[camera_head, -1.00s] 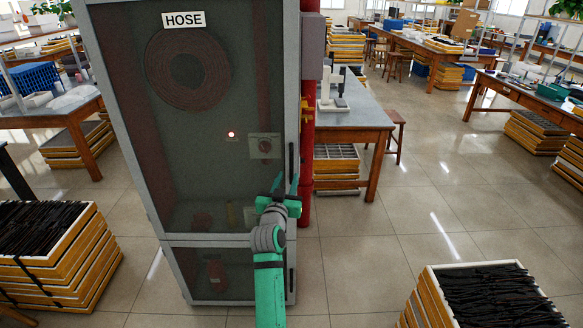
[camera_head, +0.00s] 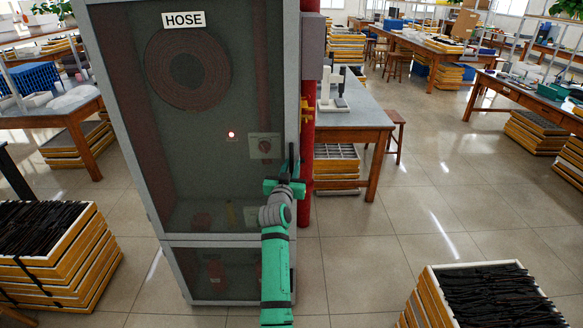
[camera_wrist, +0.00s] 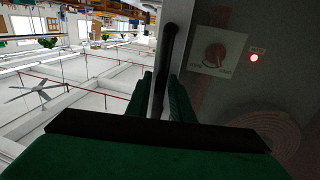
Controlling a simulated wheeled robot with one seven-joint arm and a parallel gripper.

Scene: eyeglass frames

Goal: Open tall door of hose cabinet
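The tall hose cabinet (camera_head: 205,120) stands upright with a dark see-through tall door and a grey frame. Its tall door looks shut. A slim black upright handle (camera_wrist: 166,60) is on the door's right edge. My gripper (camera_head: 289,170) is at this handle, at its lower part. In the wrist view, one green finger of my gripper (camera_wrist: 160,92) is on each side of the handle. Whether the fingers press on it cannot be told. The lower end of the handle is partly hidden by my gripper.
A red pipe (camera_head: 308,130) runs upright close to the cabinet's right side. A workbench (camera_head: 362,105) stands behind it. Stacked crates are at the left (camera_head: 95,265) and front right (camera_head: 425,305). The tiled floor between is clear.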

